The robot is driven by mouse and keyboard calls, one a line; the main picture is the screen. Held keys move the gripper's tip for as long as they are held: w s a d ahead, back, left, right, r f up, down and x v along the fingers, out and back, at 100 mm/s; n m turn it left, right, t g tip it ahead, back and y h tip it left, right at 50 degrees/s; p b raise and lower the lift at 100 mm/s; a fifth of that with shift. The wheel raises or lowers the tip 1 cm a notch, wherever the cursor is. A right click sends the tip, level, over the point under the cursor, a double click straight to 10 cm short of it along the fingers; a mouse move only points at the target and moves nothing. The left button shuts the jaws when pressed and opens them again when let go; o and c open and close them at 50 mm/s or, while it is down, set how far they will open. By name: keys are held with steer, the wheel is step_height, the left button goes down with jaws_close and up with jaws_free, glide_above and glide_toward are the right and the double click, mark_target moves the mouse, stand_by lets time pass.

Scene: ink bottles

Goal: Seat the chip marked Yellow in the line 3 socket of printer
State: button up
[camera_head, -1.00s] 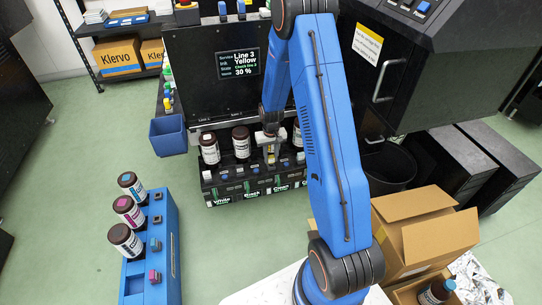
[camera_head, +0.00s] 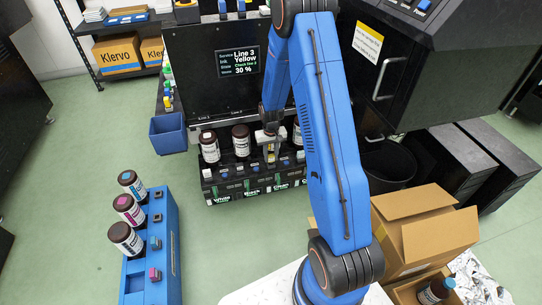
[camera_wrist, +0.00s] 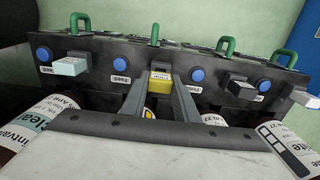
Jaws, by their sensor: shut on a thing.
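The yellow chip (camera_wrist: 160,84) is between the two fingertips of my gripper (camera_wrist: 160,92), which is shut on it. The chip is at the dark front face of the printer's lower row, in line with a socket there; the wrist view does not show how deep it sits. In the head view my gripper (camera_head: 271,152) is low at the printer's front, with a small yellow patch of the chip visible below it. The printer's screen (camera_head: 238,62) reads Line 3, Yellow, Check line 3, 30 %.
Blue buttons (camera_wrist: 197,75) and green handles (camera_wrist: 226,47) line the row. Dark bottles (camera_head: 241,141) stand close by. A blue rack (camera_head: 165,240) holds bottles and chips at left.

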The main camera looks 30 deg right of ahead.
steer(key=shift+f, duration=0.75)
stand_by(0.7)
steer(key=o, duration=1.1)
steer(key=shift+r, duration=3.5)
